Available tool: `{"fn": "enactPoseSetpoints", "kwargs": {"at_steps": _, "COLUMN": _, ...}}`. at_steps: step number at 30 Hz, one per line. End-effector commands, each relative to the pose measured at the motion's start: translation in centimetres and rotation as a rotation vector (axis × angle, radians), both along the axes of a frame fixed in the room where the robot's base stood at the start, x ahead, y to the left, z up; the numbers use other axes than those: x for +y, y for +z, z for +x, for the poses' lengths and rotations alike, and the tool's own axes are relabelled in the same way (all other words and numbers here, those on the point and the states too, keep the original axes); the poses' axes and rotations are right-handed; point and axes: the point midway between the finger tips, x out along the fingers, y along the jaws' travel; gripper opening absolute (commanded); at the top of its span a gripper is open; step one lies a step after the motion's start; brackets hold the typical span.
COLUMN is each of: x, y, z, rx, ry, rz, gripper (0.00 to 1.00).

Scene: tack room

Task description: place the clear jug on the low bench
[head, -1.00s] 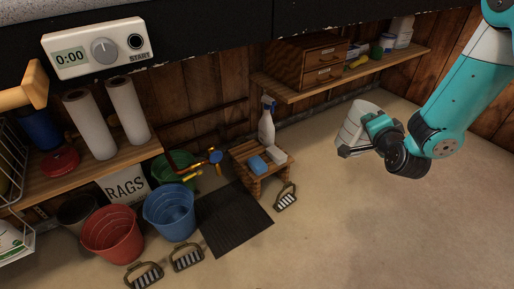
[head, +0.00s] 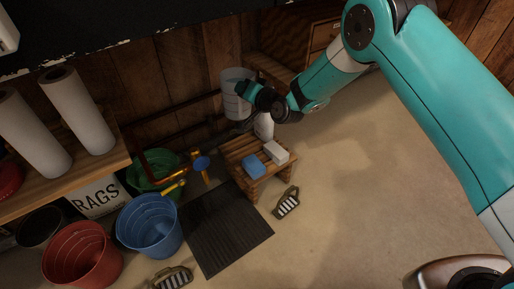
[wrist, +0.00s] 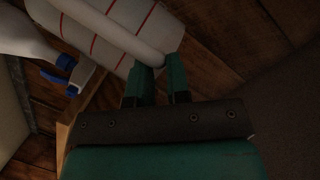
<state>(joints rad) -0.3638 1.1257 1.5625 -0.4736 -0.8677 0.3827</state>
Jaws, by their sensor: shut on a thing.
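The clear jug (head: 236,104) looks pale and whitish, and red lines show on it in the wrist view (wrist: 105,22). My gripper (head: 246,91) is shut on it at its right side. In the wrist view, the fingers (wrist: 161,80) close at the jug's handle. The low bench (head: 238,152) is a small slatted wooden one on the floor. My gripper and the jug are above its back part in the head view, apart from it. A blue sponge (head: 254,167) and a white block (head: 276,152) lie on its front part.
A spray bottle (head: 264,127) stands at the bench's back, partly hidden by my gripper; its blue nozzle (wrist: 67,62) shows near the jug. A black mat (head: 225,230), blue bucket (head: 150,226) and stirrup (head: 287,203) surround the bench.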

Motion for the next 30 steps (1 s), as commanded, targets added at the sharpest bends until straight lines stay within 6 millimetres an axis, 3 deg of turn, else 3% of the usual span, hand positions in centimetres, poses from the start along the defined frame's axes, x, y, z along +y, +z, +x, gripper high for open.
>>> {"fn": "enactPoseSetpoints", "kwargs": {"at_steps": 5, "x": 1.2, "y": -2.0, "z": 0.0, "rx": -0.015, "ry": 0.028, "rz": -0.005, "gripper": 0.00}}
{"fn": "enactPoseSetpoints", "kwargs": {"at_steps": 18, "x": 1.1, "y": -13.7, "z": 0.1, "rx": -0.017, "ry": 0.026, "rz": -0.003, "gripper": 0.00}}
{"fn": "enactPoseSetpoints", "kwargs": {"at_steps": 30, "x": 1.1, "y": -17.8, "z": 0.1, "rx": -0.017, "ry": 0.025, "rz": -0.002, "gripper": 0.00}}
